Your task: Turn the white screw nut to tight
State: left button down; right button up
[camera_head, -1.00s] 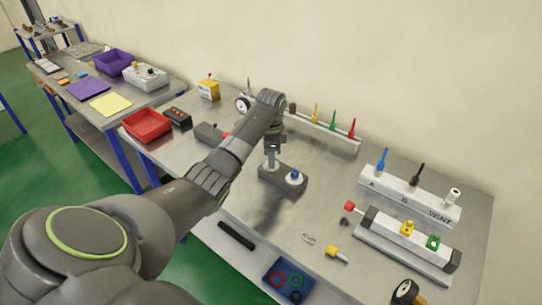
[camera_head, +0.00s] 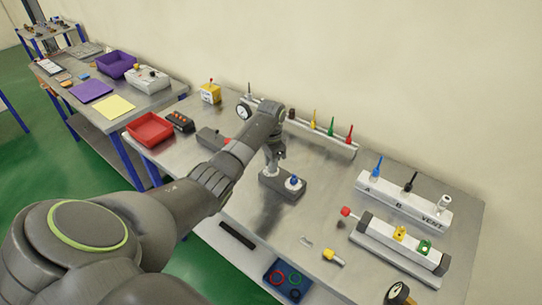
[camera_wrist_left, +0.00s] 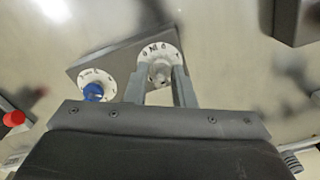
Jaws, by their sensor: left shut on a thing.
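A dark grey block (camera_head: 286,190) lies on the metal workbench and carries two screw nuts on round white dials. The white screw nut (camera_wrist_left: 159,73) sits at the centre of its marked dial in the left wrist view. My left gripper (camera_wrist_left: 160,80) points down at it, shut with one finger on each side of the nut. In the head view my left gripper (camera_head: 272,168) stands over the left end of the block and mostly hides the white nut. The blue screw nut (camera_head: 294,182) is free on the right end; it also shows in the wrist view (camera_wrist_left: 93,92). My right gripper is out of view.
Behind the arm is a rail (camera_head: 325,137) with several coloured upright tools. To the right are a white A/B/VENT manifold (camera_head: 402,205) and a grey valve bar (camera_head: 400,244). A red tray (camera_head: 149,130) stands at left.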

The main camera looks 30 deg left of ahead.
pick_arm(q)
jog(key=n+p, duration=0.2)
jog(key=n, duration=0.1)
jog(key=shift+r+n+p, duration=0.25)
jog(key=shift+n+p, duration=0.15)
jog(key=n+p, duration=0.2)
jog(key=n, duration=0.1)
jog(key=shift+n, duration=0.3)
jog(key=n+p, duration=0.1)
jog(key=n, duration=0.2)
jog(key=shift+f, duration=0.1)
jog(key=shift+n+p, duration=0.35)
jog(key=shift+n, duration=1.45)
jog(key=shift+w, duration=0.1)
jog(key=c, duration=1.2)
grip_release()
jog(key=shift+f, duration=0.1)
